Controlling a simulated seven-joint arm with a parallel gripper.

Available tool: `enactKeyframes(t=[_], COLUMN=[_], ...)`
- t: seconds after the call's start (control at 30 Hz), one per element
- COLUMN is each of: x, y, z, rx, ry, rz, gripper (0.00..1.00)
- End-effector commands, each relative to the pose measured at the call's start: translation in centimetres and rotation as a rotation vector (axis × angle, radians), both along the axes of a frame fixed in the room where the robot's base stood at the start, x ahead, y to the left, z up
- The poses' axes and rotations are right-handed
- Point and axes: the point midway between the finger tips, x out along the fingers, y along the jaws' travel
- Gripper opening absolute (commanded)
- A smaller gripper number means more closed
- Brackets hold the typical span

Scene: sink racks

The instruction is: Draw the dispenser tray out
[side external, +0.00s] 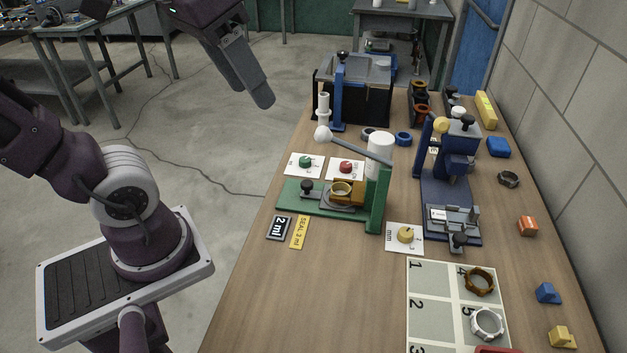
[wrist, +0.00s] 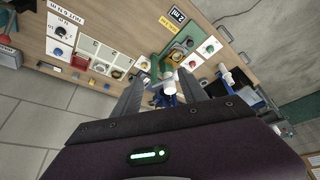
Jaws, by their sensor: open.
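The green dispenser (side external: 377,208) stands on the wooden bench with a white cylinder and a ball-ended lever. Its tray, a dark slide with a black knob (side external: 306,187) at its left end, lies low on the green base. A brass-coloured ring (side external: 342,190) sits on the tray beside an orange-brown block. The dispenser also shows in the wrist view (wrist: 176,50), small and partly blocked. My gripper (side external: 263,103) is high above the floor left of the bench, well apart from the tray. In the wrist view its fingers (wrist: 162,76) are spread, with nothing held between them.
A blue press (side external: 440,190) stands right of the dispenser, and a black box-like machine (side external: 352,90) behind it. Cards with green and red knobs (side external: 346,169) lie behind the tray. Label plates (side external: 299,232) lie in front. The bench's front-left area is clear.

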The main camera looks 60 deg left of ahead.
Motion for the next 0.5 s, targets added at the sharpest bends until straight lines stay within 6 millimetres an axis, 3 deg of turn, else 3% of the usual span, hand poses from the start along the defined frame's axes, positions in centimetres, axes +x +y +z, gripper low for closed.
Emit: enactKeyframes(t=[0.2, 0.5], x=[6.6, 13.6], y=[3.5, 9.0], z=[1.6, 0.4], rx=[-0.048, -0.081], ry=[0.14, 0.29], rz=[0.148, 0.314], gripper=[0.5, 0.5])
